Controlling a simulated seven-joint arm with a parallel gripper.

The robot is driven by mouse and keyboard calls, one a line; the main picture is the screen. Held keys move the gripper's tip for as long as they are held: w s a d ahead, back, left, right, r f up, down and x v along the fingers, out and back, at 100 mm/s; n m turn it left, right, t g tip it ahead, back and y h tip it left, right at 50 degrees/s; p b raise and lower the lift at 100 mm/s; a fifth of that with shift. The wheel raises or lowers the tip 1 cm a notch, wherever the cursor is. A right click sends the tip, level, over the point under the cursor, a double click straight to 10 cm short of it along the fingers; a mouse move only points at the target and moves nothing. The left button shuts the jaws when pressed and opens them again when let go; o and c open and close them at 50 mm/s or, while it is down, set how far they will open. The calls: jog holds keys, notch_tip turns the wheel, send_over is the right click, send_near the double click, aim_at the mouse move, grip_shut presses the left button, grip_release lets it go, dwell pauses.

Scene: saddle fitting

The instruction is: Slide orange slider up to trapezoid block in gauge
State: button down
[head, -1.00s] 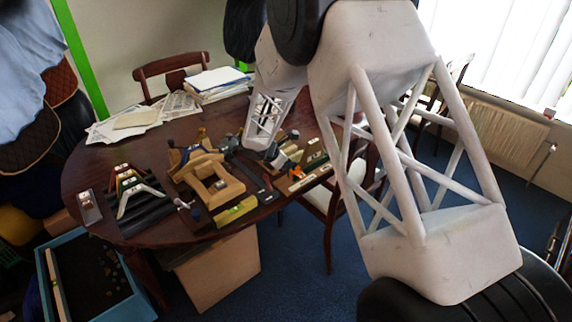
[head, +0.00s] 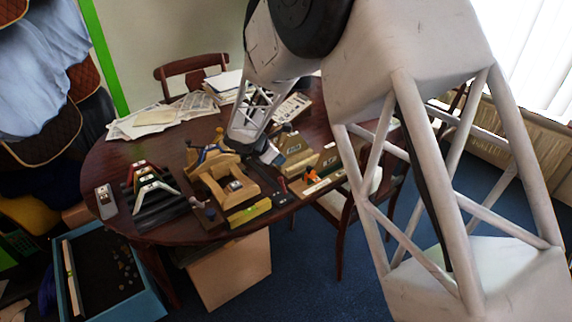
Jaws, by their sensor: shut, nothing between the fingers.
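The small orange slider (head: 310,175) sits on a low wooden gauge (head: 325,184) at the table's right front edge. I cannot clearly make out the trapezoid block in the gauge at this size. My gripper (head: 271,156) is dark and small, at the end of my white lattice arm. It is to the left of the orange slider and apart from it, beside the tan wooden blocks. It looks shut and empty, though its fingertips are partly lost among dark parts.
A wooden saddle fixture (head: 222,182) stands left of the gauge, with a yellow-green level (head: 249,212) at its front. A dark rack with angled pieces (head: 160,208) and a grey block (head: 105,201) lie further left. Papers (head: 155,117) cover the back. Tan blocks (head: 297,160) stand behind the gauge.

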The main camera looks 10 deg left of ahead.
aim_at(309, 167)
jog(key=shift+v, duration=0.85)
jog(key=c, duration=1.8)
grip_release()
jog(key=o, duration=0.5)
jog(key=shift+w+d, duration=0.1)
jog(key=shift+d, duration=0.05)
jog(key=o, duration=0.4)
jog(key=shift+w+d+f+m+g, duration=0.25)
jog(key=shift+d+m+g, duration=0.2)
jog(key=shift+d, duration=0.2)
jog(key=shift+c, duration=0.2)
jog(key=shift+w+d+f+m+g+y, duration=0.1)
jog(key=shift+w+d+m+g+y, duration=0.55)
jog(key=shift+w+d+m+y, duration=0.7)
jog(key=shift+w+d+f+m+g+y, duration=0.1)
jog(key=shift+w+d+m+g+y, duration=0.8)
jog(key=shift+d, duration=0.85)
jog(key=shift+w+d+m+g+y, duration=0.4)
jog(key=shift+w+d+m+y, duration=0.55)
jog(key=shift+w+d, duration=0.5)
jog(key=shift+s+d+f, duration=0.1)
jog(key=shift+f, duration=3.8)
